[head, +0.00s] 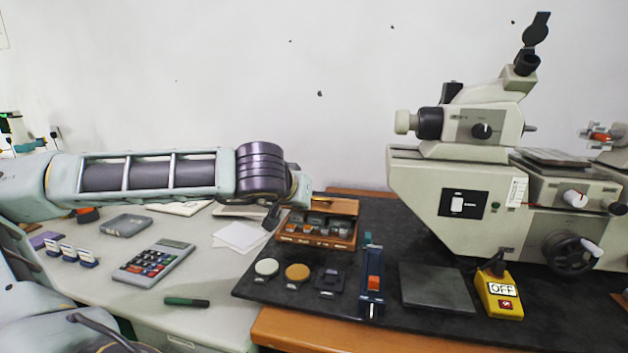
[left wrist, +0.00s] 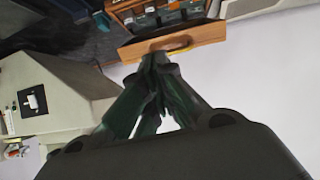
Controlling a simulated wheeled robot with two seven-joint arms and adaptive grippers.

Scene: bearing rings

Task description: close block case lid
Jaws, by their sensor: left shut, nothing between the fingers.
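The wooden block case (head: 318,240) stands on the black mat, with several dark blocks in its compartments. Its lid (head: 340,207) is open and stands up along the back of the case. In the left wrist view the lid (left wrist: 205,35) shows its wooden edge with a curved brass-coloured piece, and blocks show beyond it. My left gripper (left wrist: 158,62) is shut and empty, its fingertips close to that edge. I cannot tell whether they touch it. In the head view my left arm reaches behind the case and its fingertips are hidden. My right gripper is in neither view.
A large cream instrument (head: 480,190) stands right of the case. In front lie round discs (head: 297,272), a blue holder (head: 372,285), a grey plate (head: 436,288) and a yellow OFF switch (head: 499,295). A calculator (head: 154,261) and a green pen (head: 186,302) lie left.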

